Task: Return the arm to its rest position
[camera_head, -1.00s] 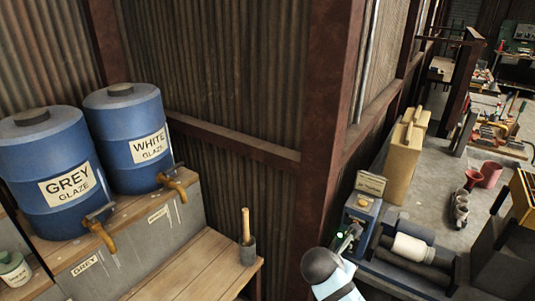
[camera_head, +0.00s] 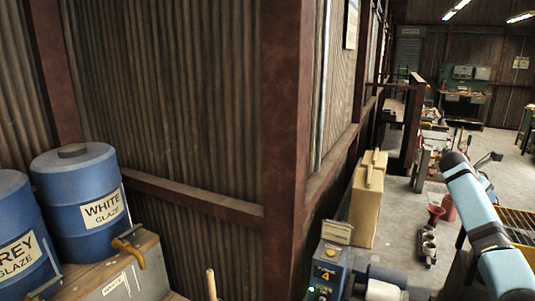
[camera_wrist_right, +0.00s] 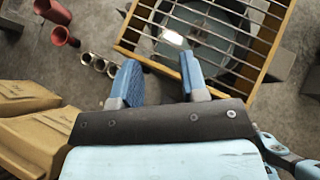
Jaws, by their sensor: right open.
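My right arm (camera_head: 475,205), light blue with dark joints, rises from the bottom right corner of the head view. My right gripper (camera_wrist_right: 157,75) shows in the right wrist view. Its two blue fingers are spread apart with nothing between them. Beyond the fingers, and apart from them, is a yellow-framed grate (camera_wrist_right: 205,40) over a round tub. It is also partly seen at the right edge of the head view (camera_head: 518,222). My left gripper is in neither view.
Tan cases (camera_head: 368,205) stand by the wall, with red pots (camera_head: 437,214) and small metal cups (camera_head: 428,246) on the floor. A blue control box (camera_head: 327,273) is at bottom centre. A white glaze barrel (camera_head: 82,205) stands left. Floor shows around the cups.

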